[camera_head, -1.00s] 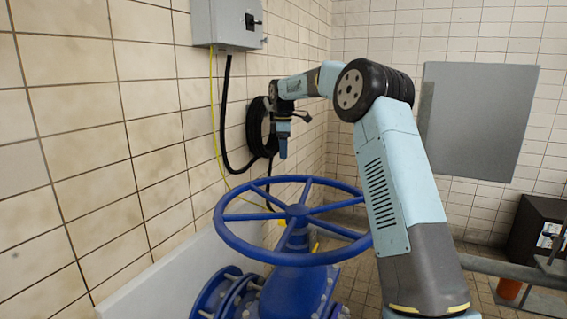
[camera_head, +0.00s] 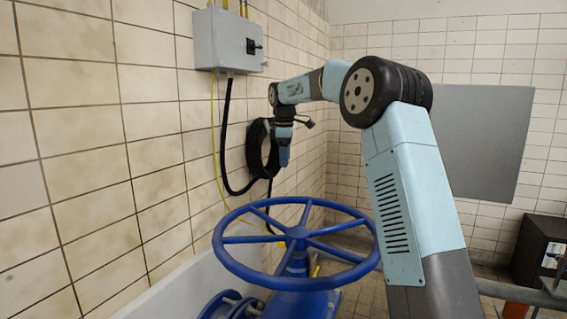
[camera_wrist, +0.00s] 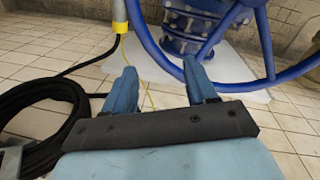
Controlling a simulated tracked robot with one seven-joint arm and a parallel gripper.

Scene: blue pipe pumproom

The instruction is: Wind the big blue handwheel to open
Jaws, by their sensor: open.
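The big blue handwheel (camera_head: 298,236) lies nearly level on top of a blue valve body (camera_head: 292,302) in the head view. Its spokes and hub are in plain sight. My gripper (camera_head: 284,160) points down beyond the wheel's far rim and shows above it in the picture, apart from it. In the wrist view my gripper (camera_wrist: 160,72) is open, with two blue fingers spread and nothing between them. Part of the handwheel (camera_wrist: 265,45) shows there beyond the fingers, with the valve's blue flange (camera_wrist: 185,25) behind it.
A tiled wall (camera_head: 95,150) runs along the left, with a grey switch box (camera_head: 228,38) and a coiled black hose (camera_head: 260,150). The hose coil (camera_wrist: 70,105) lies left of the fingers in the wrist view. A grey panel (camera_head: 480,135) is at the back right.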

